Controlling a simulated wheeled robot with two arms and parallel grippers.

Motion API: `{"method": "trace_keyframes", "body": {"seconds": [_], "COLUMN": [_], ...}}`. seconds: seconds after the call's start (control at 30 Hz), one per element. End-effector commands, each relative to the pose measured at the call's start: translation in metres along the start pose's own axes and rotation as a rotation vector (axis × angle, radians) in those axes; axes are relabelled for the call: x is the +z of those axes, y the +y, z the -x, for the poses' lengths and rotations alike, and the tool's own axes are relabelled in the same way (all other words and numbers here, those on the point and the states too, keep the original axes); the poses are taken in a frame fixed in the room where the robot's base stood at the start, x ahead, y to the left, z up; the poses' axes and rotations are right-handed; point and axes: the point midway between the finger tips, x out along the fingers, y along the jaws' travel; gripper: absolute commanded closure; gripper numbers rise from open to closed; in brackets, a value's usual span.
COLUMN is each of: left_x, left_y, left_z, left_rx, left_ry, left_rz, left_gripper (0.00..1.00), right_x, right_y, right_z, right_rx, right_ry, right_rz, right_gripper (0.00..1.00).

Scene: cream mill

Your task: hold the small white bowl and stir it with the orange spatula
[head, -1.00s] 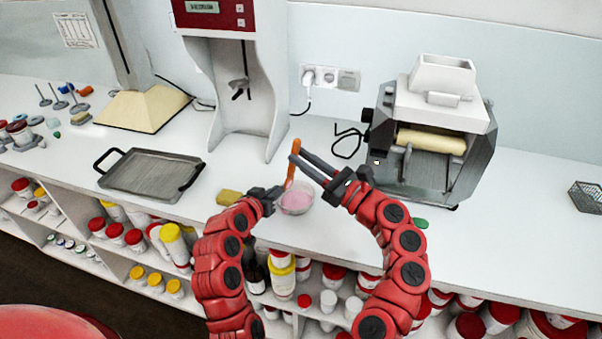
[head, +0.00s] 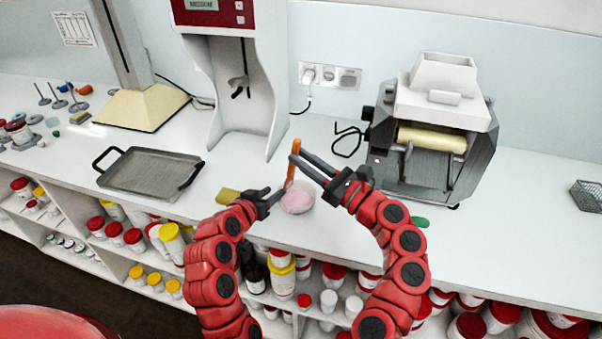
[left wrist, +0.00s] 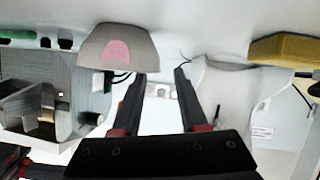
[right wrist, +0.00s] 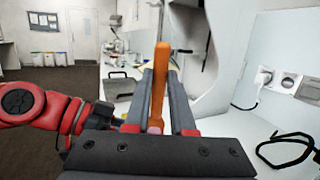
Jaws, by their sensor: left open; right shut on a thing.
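The small white bowl (head: 298,207) with pink contents stands on the counter near its front edge. It also shows in the left wrist view (left wrist: 118,44), left of the fingers. My left gripper (head: 278,192) is open and low, just left of the bowl, and nothing is between its fingers in the left wrist view (left wrist: 160,72). My right gripper (head: 294,153) is shut on the orange spatula (head: 296,145) above the bowl. The spatula stands nearly upright, its lower end at the bowl; the right wrist view shows its handle (right wrist: 160,75).
A yellow block (head: 228,196) lies left of the bowl. A grey tray (head: 150,172) is farther left. A roller machine (head: 430,140) stands at the right and a white mixer stand (head: 228,125) behind. Shelves with jars lie below the counter edge.

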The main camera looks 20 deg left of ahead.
Motion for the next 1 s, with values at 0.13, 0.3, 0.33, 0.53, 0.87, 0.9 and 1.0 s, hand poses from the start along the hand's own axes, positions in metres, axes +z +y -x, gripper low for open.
{"method": "trace_keyframes", "body": {"seconds": [0.13, 0.3, 0.33, 0.53, 0.87, 0.9, 1.0], "left_x": [0.003, -0.006, -0.006, -0.003, 0.001, 0.001, 0.001], "left_y": [-0.001, 0.0, 0.001, 0.0, 0.0, 0.0, 0.0], "left_z": [0.028, 0.067, 0.072, 0.088, 0.094, 0.094, 0.094], "left_rx": [-0.003, -0.006, -0.005, -0.004, 0.0, 0.0, 0.0], "left_ry": [0.004, -0.005, -0.005, -0.005, 0.0, 0.0, 0.0], "left_rz": [0.0, 0.003, 0.002, 0.0, 0.0, 0.0, -0.001], "left_gripper": [0.57, 0.57, 0.57, 0.57, 0.57, 0.57, 0.57], "right_x": [-0.009, 0.028, 0.033, 0.056, 0.062, 0.061, 0.061], "right_y": [0.0, 0.0, 0.0, 0.0, 0.0, 0.0, 0.0], "right_z": [0.002, -0.006, -0.007, -0.012, -0.013, -0.013, -0.013], "right_rx": [0.0, 0.0, 0.0, 0.0, 0.0, 0.0, 0.0], "right_ry": [0.0, 0.0, 0.0, 0.0, 0.0, 0.0, 0.0], "right_rz": [0.0, 0.0, 0.0, 0.0, 0.0, 0.0, 0.0], "right_gripper": [1.0, 1.0, 1.0, 1.0, 1.0, 1.0, 1.0]}}
